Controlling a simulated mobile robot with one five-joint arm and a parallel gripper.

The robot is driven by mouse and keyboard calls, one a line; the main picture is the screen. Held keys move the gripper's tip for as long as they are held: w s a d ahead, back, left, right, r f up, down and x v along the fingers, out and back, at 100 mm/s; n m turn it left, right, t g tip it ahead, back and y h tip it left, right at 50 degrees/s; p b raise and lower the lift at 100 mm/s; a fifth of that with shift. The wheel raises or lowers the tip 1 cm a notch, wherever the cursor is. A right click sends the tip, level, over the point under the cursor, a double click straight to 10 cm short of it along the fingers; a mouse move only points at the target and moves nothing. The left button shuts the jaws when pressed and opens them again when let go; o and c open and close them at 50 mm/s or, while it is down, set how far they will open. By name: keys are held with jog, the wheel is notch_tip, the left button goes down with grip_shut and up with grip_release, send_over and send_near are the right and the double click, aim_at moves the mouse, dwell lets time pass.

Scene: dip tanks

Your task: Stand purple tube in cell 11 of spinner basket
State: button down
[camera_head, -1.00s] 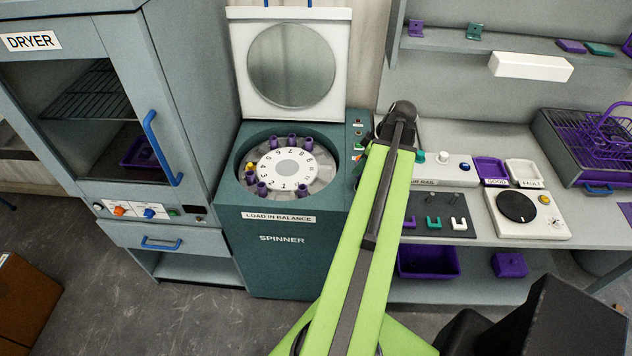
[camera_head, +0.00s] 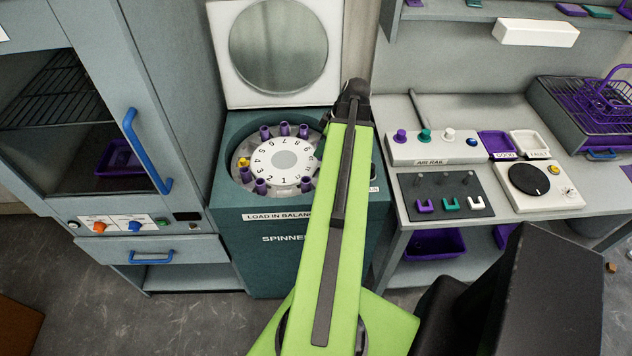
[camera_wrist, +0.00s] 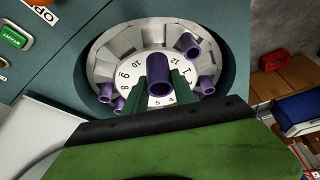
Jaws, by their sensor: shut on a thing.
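My gripper (camera_wrist: 164,92) is shut on a purple tube (camera_wrist: 160,88), with a green finger on each side of it. The basket's ring at the top of that view, near the number 10, shows empty cells. Other purple tubes stand in the basket at right (camera_wrist: 188,45) and lower left (camera_wrist: 106,91). In the head view the basket (camera_head: 284,157) is partly covered by my arm, which hides the gripper and held tube.
The spinner's lid (camera_head: 278,45) stands open behind the basket. A yellow-topped piece (camera_head: 243,162) sits among the basket's tubes. The dryer (camera_head: 160,120) stands close on the left. A bench with the air rail (camera_head: 433,149) and a dial device (camera_head: 540,186) is at right.

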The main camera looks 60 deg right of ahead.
jog(key=shift+f+b, duration=5.2)
jog(key=shift+f, duration=0.1)
jog(key=c, duration=1)
grip_release()
jog(key=shift+r, duration=0.1)
jog(key=shift+r+p, duration=0.55)
jog(key=shift+p, duration=0.1)
jog(key=p+v, duration=1)
jog(key=v, duration=0.1)
jog(key=shift+s+d+r, duration=0.1)
jog(key=shift+s, duration=0.2)
